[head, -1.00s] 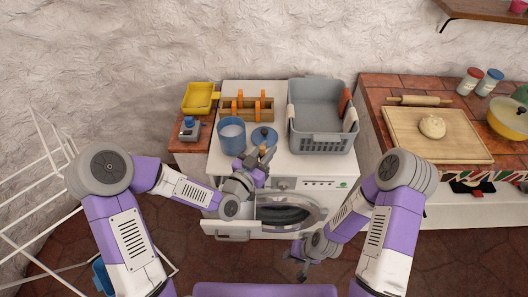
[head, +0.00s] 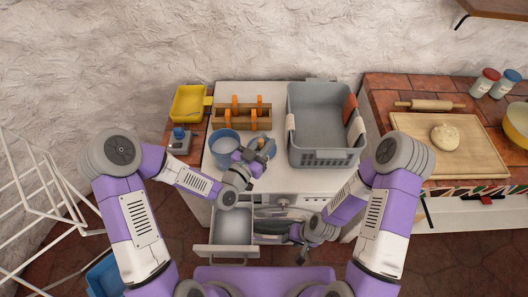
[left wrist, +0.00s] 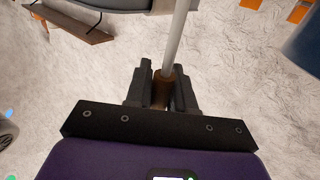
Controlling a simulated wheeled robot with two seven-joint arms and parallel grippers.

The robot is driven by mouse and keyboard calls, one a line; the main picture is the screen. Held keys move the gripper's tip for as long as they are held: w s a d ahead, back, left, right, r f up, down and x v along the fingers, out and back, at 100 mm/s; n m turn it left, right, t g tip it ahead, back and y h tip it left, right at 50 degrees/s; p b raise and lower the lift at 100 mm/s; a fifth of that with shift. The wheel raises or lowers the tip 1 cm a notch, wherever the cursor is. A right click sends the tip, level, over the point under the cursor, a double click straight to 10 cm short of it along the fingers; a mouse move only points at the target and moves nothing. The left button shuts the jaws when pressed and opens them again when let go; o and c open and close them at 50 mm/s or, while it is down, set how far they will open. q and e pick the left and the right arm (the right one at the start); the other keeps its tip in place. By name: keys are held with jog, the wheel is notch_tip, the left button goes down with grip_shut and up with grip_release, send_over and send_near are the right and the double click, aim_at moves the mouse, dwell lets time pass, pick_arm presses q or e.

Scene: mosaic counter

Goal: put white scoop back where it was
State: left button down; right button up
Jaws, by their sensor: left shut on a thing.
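My left gripper (head: 260,152) is over the front left of the washer top, close to the blue lid (head: 264,145). In the left wrist view the gripper (left wrist: 161,90) is shut on a brown handle with a pale rod running up from it. This looks like the white scoop (left wrist: 177,40); its far end is out of view. A blue pot (head: 214,148) stands left of the gripper. My right gripper (head: 298,246) hangs low in front of the washer door, its fingers apart and empty.
An open drawer (head: 232,250) juts from the washer front under my left wrist. A grey basket (head: 328,156) fills the top's right side. A wooden caddy (head: 240,122), yellow tray (head: 187,103) and blue-capped item (head: 179,143) are behind and left.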

pick_arm(q)
jog(key=shift+f, duration=2.05)
jog(key=shift+f+b, duration=0.1)
jog(key=shift+b, duration=0.3)
jog(key=c, duration=1.4)
grip_release()
jog(key=shift+f, duration=0.15)
jog(key=o, duration=0.4)
jog(key=shift+o, duration=0.2)
jog(key=shift+r, duration=0.2)
